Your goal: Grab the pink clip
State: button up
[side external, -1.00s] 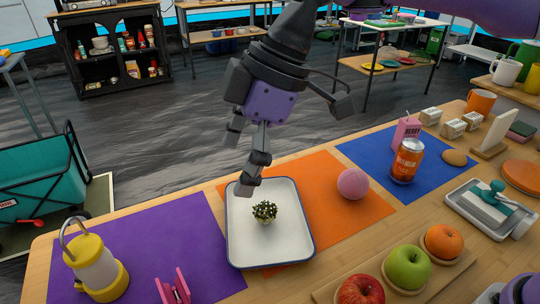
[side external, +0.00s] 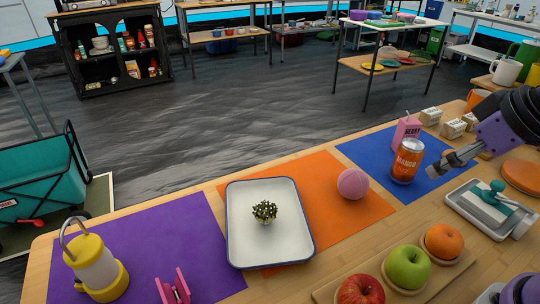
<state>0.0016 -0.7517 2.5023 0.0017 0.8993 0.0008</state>
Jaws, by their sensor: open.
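The pink clip (side external: 173,288) stands at the bottom left, on the front part of the purple mat (side external: 148,246). Its lower end is cut off by the picture's bottom edge. My gripper (side external: 440,172) is far from it, at the right side, above the table near the orange can (side external: 407,160). The gripper is open and nothing shows between its fingers.
A white tray (side external: 238,252) with a small plant (side external: 264,211) lies between the clip and my gripper. A yellow lantern (side external: 98,270) stands left of the clip. A pink ball (side external: 353,184), an apple (side external: 360,290) and other fruit are further right.

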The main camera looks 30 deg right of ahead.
jog(key=c, duration=0.5)
jog(key=w+a+r, duration=0.2)
jog(key=w+a, duration=0.6)
jog(key=n+g+y, duration=0.1)
jog(key=y, duration=0.1)
send_over(182, 279)
jog(key=s, duration=0.3)
notch_tip(182, 279, down, 11)
jog(key=shift+w+d+x, duration=0.1)
jog(key=shift+d+x, duration=0.05)
jog(key=shift+x, duration=0.9)
jog(key=shift+w+d+x, duration=0.1)
jog(key=shift+d+x, duration=0.1)
jog(key=shift+x, duration=0.8)
jog(key=shift+d+x, duration=0.15)
jog(key=shift+x, duration=0.9)
